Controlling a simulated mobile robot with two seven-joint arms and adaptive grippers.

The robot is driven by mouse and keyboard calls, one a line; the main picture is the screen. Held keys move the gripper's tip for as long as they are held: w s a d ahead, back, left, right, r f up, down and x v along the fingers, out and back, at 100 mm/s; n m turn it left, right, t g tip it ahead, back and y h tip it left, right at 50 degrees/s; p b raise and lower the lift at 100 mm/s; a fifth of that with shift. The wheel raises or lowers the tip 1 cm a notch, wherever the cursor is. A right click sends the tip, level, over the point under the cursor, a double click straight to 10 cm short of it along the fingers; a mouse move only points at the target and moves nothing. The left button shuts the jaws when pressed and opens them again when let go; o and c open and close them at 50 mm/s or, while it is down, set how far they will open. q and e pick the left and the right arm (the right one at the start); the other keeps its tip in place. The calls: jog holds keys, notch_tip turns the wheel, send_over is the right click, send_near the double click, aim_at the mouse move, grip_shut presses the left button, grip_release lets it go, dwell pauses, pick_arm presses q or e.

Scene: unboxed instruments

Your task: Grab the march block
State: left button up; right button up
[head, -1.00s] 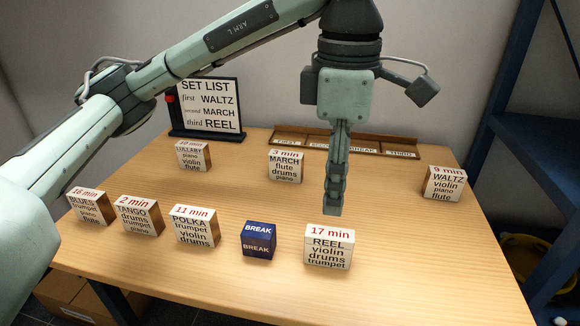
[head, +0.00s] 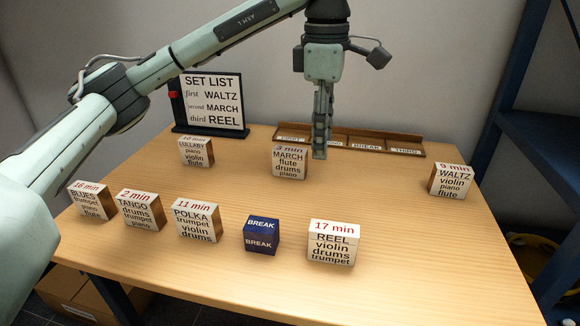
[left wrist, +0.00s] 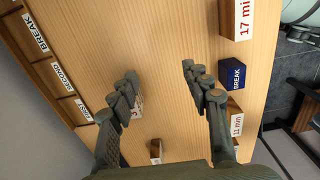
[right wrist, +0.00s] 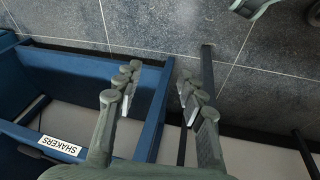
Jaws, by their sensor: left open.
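The march block (head: 289,163), white with wooden sides and marked "3 min", stands toward the back middle of the table. My left gripper (head: 320,156) points down beside the block's right side in the head view. In the left wrist view, the open left gripper (left wrist: 160,74) has nothing between its fingers. One finger mostly hides the march block (left wrist: 138,108) there.
A wooden rack (head: 405,152) with labelled slots lies behind the march block. A set list sign (head: 213,104) stands back left. The lullaby block (head: 195,153) is left, the waltz block (head: 450,181) far right. Several blocks, including the break block (head: 261,236), line the front.

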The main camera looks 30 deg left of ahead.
pick_arm(q)
send_over(290, 149)
jog(key=shift+w+d+f+b, duration=0.1)
jog(key=shift+d+f+b, duration=0.1)
jog(key=shift+f, duration=0.4)
jog(key=shift+w+d+f+b, duration=0.1)
jog(key=shift+f+b, duration=0.05)
jog(key=shift+f, duration=0.45)
jog(key=shift+a+f, duration=0.2)
jog(key=shift+f, duration=1)
jog(key=f, duration=0.5)
jog(key=shift+s+a+f, duration=0.1)
jog(key=shift+s+f, duration=0.05)
jog(key=shift+s, duration=0.1)
grip_shut()
pick_arm(e)
notch_tip(290, 149, up, 2)
jog(key=shift+r, duration=0.2)
